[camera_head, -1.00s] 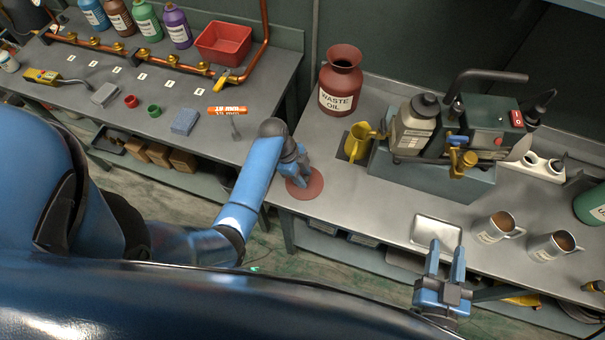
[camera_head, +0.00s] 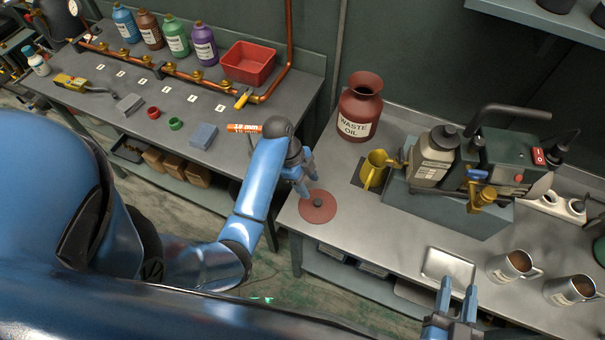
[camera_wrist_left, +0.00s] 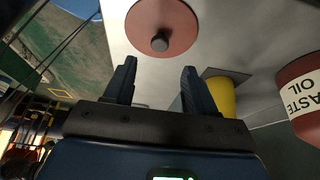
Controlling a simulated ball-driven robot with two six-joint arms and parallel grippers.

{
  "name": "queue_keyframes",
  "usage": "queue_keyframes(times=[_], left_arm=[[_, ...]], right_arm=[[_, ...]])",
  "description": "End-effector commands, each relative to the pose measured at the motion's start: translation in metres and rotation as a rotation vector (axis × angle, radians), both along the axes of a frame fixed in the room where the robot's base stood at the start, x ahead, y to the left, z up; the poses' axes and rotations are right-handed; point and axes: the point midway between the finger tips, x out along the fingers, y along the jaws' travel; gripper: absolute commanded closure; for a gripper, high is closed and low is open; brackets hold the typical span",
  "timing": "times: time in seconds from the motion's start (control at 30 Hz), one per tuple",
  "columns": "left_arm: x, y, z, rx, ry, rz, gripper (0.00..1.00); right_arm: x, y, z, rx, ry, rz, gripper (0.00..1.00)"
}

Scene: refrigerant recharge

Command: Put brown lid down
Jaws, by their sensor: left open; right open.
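The brown lid (camera_head: 309,208) is a flat reddish-brown disc with a dark knob. It lies on the grey right-hand bench near its left edge. It also shows in the left wrist view (camera_wrist_left: 185,22), with its knob ahead of the fingers and apart from them. My left gripper (camera_head: 305,184) is open and empty, just above and behind the lid. Its two fingers (camera_wrist_left: 160,78) are spread in the left wrist view. My right gripper (camera_head: 458,292) is open and empty at the front edge of the bench, near a metal tray.
The brown waste oil jar (camera_head: 356,112) stands open behind the lid. A yellow jug (camera_head: 374,172) and a pump unit (camera_head: 455,170) stand to the right. The metal tray (camera_head: 430,270) and two mugs (camera_head: 507,264) are at the front right. Bare bench lies around the lid.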

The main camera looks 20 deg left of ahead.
Motion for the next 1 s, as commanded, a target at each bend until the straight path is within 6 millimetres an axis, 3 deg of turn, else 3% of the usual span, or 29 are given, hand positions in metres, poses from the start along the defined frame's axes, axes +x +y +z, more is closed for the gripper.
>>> queue_keyframes(times=[0.2, 0.47, 0.67, 0.83, 1.0], left_arm=[[0.001, 0.011, 0.027, -0.001, -0.001, 0.002, 0.44], [-0.001, 0.016, 0.036, 0.0, -0.003, 0.012, 0.44], [-0.008, 0.011, 0.01, 0.011, -0.052, 0.175, 0.44], [-0.022, 0.012, -0.022, 0.008, -0.17, 0.483, 0.44], [-0.047, 0.02, -0.034, -0.052, -0.335, 0.817, 0.44]], right_arm=[[0.0, 0.0, -0.004, 0.0, 0.0, 0.0, 0.57], [0.0, 0.0, -0.004, 0.0, 0.0, 0.0, 0.57], [0.0, 0.0, -0.004, 0.0, 0.0, 0.0, 0.57], [0.0, 0.0, -0.004, 0.0, 0.0, 0.0, 0.57], [0.0, 0.0, -0.004, 0.0, 0.0, 0.0, 0.57]])
